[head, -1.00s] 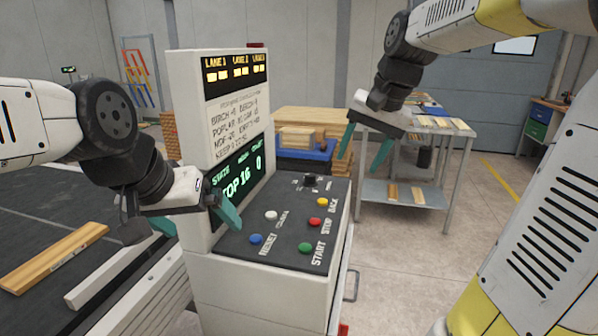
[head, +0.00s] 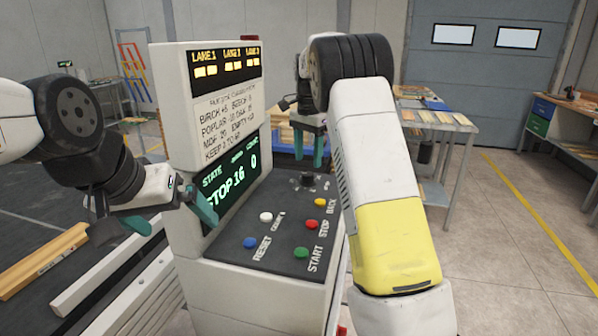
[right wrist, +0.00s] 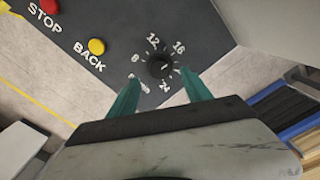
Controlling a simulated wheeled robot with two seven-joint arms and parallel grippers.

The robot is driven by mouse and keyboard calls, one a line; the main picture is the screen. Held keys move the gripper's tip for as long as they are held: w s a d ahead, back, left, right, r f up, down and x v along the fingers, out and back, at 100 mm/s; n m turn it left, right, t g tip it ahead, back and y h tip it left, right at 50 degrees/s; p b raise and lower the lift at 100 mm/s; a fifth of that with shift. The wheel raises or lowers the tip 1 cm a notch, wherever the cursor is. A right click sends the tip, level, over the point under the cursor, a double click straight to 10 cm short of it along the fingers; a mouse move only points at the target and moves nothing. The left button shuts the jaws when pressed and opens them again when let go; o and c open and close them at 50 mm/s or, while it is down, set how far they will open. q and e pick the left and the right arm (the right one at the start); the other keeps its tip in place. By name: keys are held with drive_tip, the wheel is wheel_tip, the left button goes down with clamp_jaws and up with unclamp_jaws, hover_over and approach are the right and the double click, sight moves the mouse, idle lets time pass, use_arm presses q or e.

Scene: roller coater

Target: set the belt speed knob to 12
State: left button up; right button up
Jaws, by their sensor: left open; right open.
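The black belt speed knob (head: 307,181) sits at the far end of the dark sloped panel (head: 232,240). In the right wrist view the knob (right wrist: 160,66) has 8, 12, 16 and 24 printed around it; its pointer is too small to read surely. The screen (head: 228,182) reads STOP 16 0. My right gripper (head: 308,150) is open above the knob, pointing down. In the right wrist view its fingertips (right wrist: 162,78) lie on either side of the knob in the picture, apart from it. My left gripper (head: 172,216) is open left of the console, near the screen.
Blue (head: 250,243), white (head: 266,217), green (head: 301,252), red (head: 312,224) and yellow (head: 320,202) buttons share the panel. A conveyor with boards (head: 40,258) lies left. A work table (head: 447,124) stands behind. Open floor lies right.

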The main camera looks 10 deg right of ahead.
sight(308, 174)
drive_tip(key=shift+f, duration=2.65)
clamp_jaws()
